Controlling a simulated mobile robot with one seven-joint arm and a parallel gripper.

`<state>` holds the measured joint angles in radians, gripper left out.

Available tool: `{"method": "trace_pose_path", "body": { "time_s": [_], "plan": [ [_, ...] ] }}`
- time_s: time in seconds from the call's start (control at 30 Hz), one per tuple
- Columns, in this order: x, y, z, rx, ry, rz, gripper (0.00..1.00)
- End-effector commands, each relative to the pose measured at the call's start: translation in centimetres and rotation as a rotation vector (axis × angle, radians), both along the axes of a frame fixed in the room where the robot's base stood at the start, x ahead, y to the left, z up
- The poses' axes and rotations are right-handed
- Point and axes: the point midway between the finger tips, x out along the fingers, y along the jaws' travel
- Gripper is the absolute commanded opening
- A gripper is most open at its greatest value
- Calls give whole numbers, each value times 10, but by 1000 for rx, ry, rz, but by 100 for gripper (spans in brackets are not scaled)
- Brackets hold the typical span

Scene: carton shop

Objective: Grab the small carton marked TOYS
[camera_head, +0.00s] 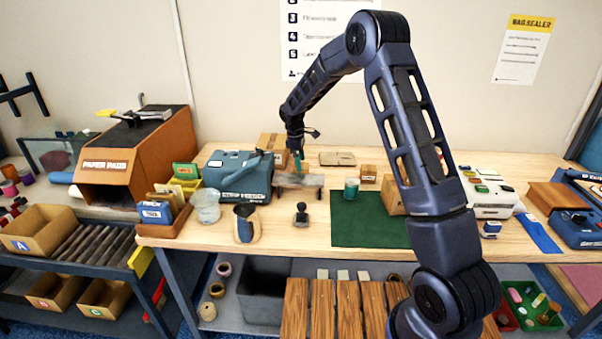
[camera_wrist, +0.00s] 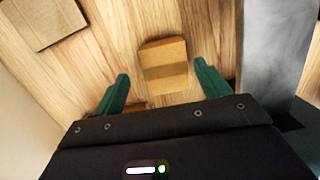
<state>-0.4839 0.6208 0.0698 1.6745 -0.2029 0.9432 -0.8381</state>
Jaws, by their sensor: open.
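No TOYS marking is readable in either view. In the wrist view a small plain brown carton (camera_wrist: 163,65) lies on the wooden bench, ahead of and between the fingertips. My gripper (camera_wrist: 162,85) has its two green fingers apart, with nothing held between them. A larger brown carton (camera_wrist: 42,18) is at the upper left, and part of another brown piece shows low beside the left finger. In the head view my gripper (camera_head: 297,160) points down at the back of the bench, beside a brown carton (camera_head: 272,143). A small brown carton (camera_head: 368,172) stands further right.
The blue strip-dispenser machine (camera_head: 238,175) stands left of my gripper, and a grey bar-like object (camera_head: 299,181) lies in front. In the wrist view a grey block (camera_wrist: 268,45) rises on the right. Flat cartons (camera_head: 337,158) and a teal tin (camera_head: 351,188) are to the right.

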Motion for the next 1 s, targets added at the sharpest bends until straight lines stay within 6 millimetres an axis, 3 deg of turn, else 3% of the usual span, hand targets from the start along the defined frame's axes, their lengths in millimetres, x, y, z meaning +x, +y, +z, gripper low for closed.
{"method": "trace_pose_path", "body": {
  "time_s": [0.4,0.67,0.93,1.0],
  "plan": [
    [-7,-6,-46,-2,2,0,75],
    [-7,-6,-50,0,0,0,75],
    [-7,-7,-50,0,0,0,27],
    [-7,-7,-50,0,0,0,27]
  ]
}}
